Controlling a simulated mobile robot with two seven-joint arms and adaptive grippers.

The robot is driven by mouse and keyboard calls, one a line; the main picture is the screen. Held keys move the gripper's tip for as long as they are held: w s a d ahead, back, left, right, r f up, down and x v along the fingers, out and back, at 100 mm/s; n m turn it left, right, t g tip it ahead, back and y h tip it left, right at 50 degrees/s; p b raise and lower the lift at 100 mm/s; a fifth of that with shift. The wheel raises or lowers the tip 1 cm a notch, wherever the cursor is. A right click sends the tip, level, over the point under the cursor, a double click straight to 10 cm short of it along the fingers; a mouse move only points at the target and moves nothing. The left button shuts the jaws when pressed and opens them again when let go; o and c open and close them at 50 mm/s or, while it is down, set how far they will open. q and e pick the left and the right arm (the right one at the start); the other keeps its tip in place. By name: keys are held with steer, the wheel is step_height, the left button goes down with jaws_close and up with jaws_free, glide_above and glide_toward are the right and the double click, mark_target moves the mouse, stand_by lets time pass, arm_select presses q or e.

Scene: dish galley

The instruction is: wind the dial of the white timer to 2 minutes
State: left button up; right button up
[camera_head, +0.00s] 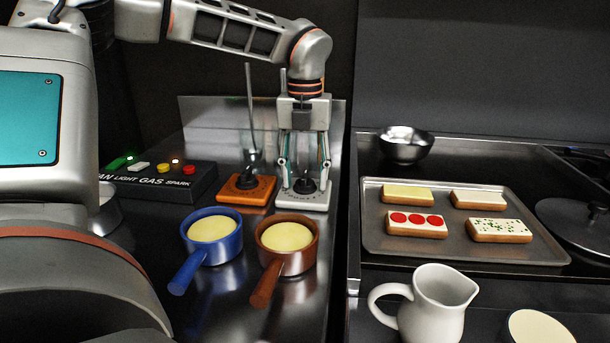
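The white timer (314,203) stands on the dark counter with a black dial (305,186) on top and marks around it. My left gripper (304,178) points straight down over this timer. Its two fingers are apart, one on each side of the dial, with a gap showing between them. Whether a fingertip touches the dial or the timer's top is too small to tell. The dial's exact setting cannot be read. My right gripper is not in view.
An orange timer (258,193) with a black knob stands close left of the white one. A blue pan (195,250) and a brown pan (284,262) stand in front. A switch box (165,188) is left. A tray (375,235) of toasts, bowl (405,150) and jug (440,305) are right.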

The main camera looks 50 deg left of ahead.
arm_select(q)
steer(key=c, duration=0.7)
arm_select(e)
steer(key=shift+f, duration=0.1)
arm_select(q)
steer(key=shift+m, duration=0.3)
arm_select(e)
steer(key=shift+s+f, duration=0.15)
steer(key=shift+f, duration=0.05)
arm_select(q)
steer(key=m+b, duration=0.1)
steer(key=m, duration=0.3)
steer(key=shift+f+m, duration=0.1)
steer(key=shift+m, duration=1)
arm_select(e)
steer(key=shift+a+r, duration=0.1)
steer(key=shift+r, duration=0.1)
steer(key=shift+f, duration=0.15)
arm_select(q)
steer(key=o, duration=1.1)
steer(key=shift+o, duration=0.2)
